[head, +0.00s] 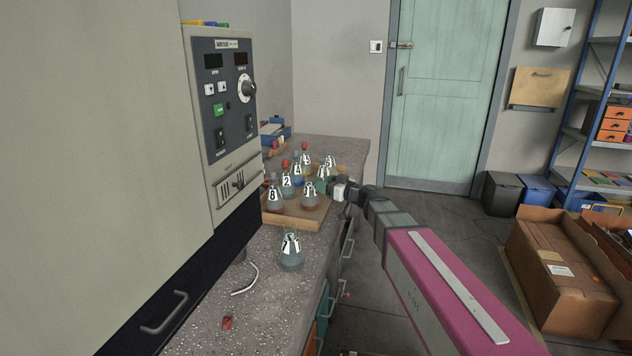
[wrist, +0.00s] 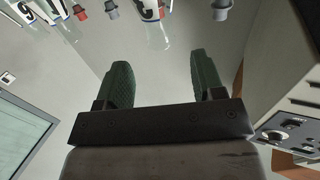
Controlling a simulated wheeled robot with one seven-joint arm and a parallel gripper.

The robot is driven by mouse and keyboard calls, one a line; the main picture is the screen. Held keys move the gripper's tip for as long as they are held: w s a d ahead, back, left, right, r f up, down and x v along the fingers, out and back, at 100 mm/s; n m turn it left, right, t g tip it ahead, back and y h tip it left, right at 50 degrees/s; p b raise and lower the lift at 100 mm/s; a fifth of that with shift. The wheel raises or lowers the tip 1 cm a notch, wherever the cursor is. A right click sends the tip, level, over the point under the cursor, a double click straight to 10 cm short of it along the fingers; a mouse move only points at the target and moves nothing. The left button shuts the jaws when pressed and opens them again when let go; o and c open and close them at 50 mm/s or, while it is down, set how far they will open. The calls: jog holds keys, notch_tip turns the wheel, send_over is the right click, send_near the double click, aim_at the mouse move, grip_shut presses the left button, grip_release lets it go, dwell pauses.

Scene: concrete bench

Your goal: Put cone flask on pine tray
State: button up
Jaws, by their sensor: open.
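Several cone flasks with numbered white labels stand grouped at the far part of the bench in the head view, some with red stoppers. The near ones, such as the flask labelled 8 (head: 273,198), stand on the pine tray (head: 300,221). One cone flask (head: 291,256) stands upright on the bare bench in front of the tray. My gripper (head: 323,175) is at the right side of the group, above bench height. In the wrist view my gripper (wrist: 162,72) has its green fingers apart with nothing between them. A flask (wrist: 156,32) shows just beyond the fingertips; others line the top edge.
A tall cabinet with a control panel (head: 228,95) borders the bench on the left. A blue box (head: 273,131) stands at the back. The bench's right edge has drawers below.

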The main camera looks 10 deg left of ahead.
jog(key=s+d+f+m+g+h, duration=0.2)
jog(key=s+d+f+h, duration=0.25)
jog(key=d+f, duration=0.35)
jog(key=s+d+f+m+g+h, duration=0.3)
jog(key=s+d+f, duration=0.2)
jog(key=d+f, duration=0.35)
jog(key=s+d+f+m+g+h, duration=0.1)
jog(key=s+d+f+m+h, duration=0.2)
jog(key=d, duration=0.6)
jog(key=s+d+f+m+g+h, duration=0.2)
jog(key=s+d+f+m+h, duration=0.2)
jog(key=s+d, duration=0.4)
notch_tip(320, 180, down, 3)
jog(key=shift+s+d+r+m+h, duration=0.15)
jog(key=shift+d+m+h, duration=0.15)
jog(key=shift+d+h, duration=0.6)
